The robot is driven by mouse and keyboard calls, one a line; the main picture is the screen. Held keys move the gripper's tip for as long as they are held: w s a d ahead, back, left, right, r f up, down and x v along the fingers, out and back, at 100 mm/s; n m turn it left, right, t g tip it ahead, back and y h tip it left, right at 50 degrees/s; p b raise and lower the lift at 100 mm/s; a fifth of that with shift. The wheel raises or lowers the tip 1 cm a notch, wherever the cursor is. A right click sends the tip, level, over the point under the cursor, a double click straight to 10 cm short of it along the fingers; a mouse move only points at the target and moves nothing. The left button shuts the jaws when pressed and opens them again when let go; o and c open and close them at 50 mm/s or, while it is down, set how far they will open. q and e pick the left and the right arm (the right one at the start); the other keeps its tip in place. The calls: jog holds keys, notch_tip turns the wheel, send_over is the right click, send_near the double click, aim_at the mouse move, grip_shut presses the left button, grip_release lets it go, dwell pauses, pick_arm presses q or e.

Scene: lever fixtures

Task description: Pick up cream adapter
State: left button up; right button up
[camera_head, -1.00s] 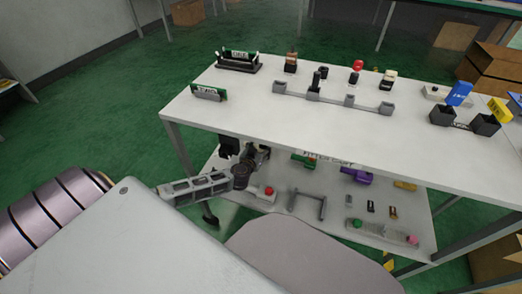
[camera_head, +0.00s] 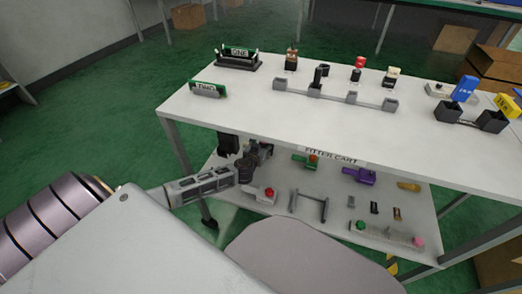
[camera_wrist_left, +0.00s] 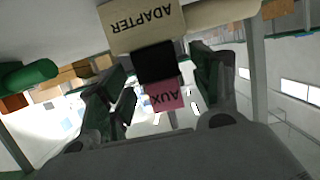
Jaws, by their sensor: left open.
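The cream adapter (camera_wrist_left: 142,27), a cream block lettered ADAPTER with a black neck and a pink end marked AUX, fills the upper middle of the left wrist view, appearing upside down. My left gripper (camera_wrist_left: 160,98) is open. Its dark fingers stand on both sides of the pink end, with gaps visible. In the head view my left gripper (camera_head: 258,155) is at the left of the cart's lower shelf, just under the top's front edge. I cannot make out the adapter there. My right gripper is not in view.
The cart top (camera_head: 250,112) overhangs the lower shelf (camera_head: 330,222). A red-button box (camera_head: 262,193) sits close to my left gripper. A grey bracket (camera_head: 309,204), a green part (camera_head: 304,161) and a purple part (camera_head: 358,175) stand farther right.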

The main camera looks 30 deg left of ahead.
pick_arm(q)
jog(key=shift+c, duration=0.3)
grip_shut()
dwell(0.5)
